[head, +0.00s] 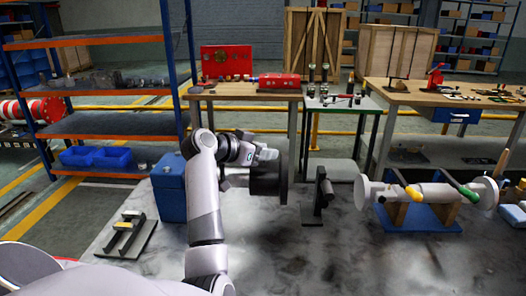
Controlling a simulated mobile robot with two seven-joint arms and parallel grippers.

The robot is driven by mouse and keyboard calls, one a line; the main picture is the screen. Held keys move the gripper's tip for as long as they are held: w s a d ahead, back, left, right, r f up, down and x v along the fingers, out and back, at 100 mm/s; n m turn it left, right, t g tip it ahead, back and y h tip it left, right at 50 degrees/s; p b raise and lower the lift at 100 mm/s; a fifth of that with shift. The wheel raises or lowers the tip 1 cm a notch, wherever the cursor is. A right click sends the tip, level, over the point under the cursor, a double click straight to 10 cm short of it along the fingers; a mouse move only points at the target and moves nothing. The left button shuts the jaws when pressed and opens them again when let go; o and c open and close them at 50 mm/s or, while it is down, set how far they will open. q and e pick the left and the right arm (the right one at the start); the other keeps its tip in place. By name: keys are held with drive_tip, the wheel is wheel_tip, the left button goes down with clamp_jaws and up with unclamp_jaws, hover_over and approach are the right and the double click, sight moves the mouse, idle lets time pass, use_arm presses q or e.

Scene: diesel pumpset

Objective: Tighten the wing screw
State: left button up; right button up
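My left gripper (266,155) is at the end of my pale arm, left of the picture's middle. It is just above or against a dark round machine part (268,183), which stands on the grey work surface (330,255). The fingers are small and partly merged with the parts behind them, so I cannot tell whether they are open or shut. I cannot make out the wing screw; it may be hidden by the gripper or too small to see. My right gripper is not in view.
A blue box (170,190) stands left of my arm. A black stand (318,195) is right of the dark part. A pale pipe (428,192) with yellow and green handles lies on supports on a blue base (418,220). The front of the surface is clear.

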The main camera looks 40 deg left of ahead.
use_arm(q)
clamp_jaws()
drive_tip(key=shift+m, duration=0.3)
drive_tip(key=shift+a+f+m+g+h+b, duration=0.15)
drive_tip(key=shift+m+g+h+b, duration=0.2)
drive_tip(key=shift+m+h, duration=0.65)
drive_tip(key=m+g+h+b, duration=0.1)
drive_tip(key=m+h, duration=0.1)
drive_tip(key=h, duration=0.1)
drive_tip(key=shift+m+g+h+b, duration=1)
drive_tip(key=shift+m+g+h, duration=0.45)
drive_tip(key=shift+m+h, duration=0.6)
drive_tip(key=shift+w+m, duration=0.1)
drive_tip(key=shift+m, duration=0.15)
drive_tip(key=shift+o, duration=1)
unclamp_jaws()
drive_tip(key=shift+a, duration=0.1)
